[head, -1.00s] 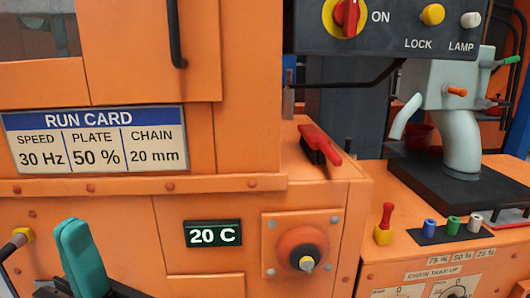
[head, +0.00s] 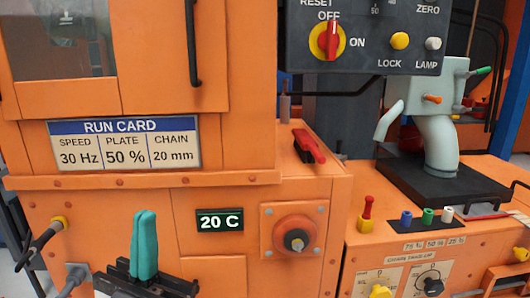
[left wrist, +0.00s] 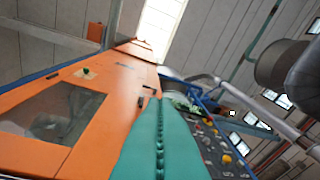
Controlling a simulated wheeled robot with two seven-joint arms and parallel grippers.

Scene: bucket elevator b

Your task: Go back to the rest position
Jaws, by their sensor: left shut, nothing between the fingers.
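My left gripper (head: 144,245) stands at the bottom of the head view, its teal fingers pointing up and pressed together with nothing between them. It is in front of the orange machine's lower panel, left of the green 20 C display (head: 220,221). In the left wrist view the shut teal fingers (left wrist: 160,135) point up along the orange cabinet (left wrist: 118,95). My right gripper is in neither view.
A dark control panel (head: 375,55) with a red rotary switch (head: 327,40) overhangs at upper right. A red-handled brush (head: 308,146) lies on the ledge.

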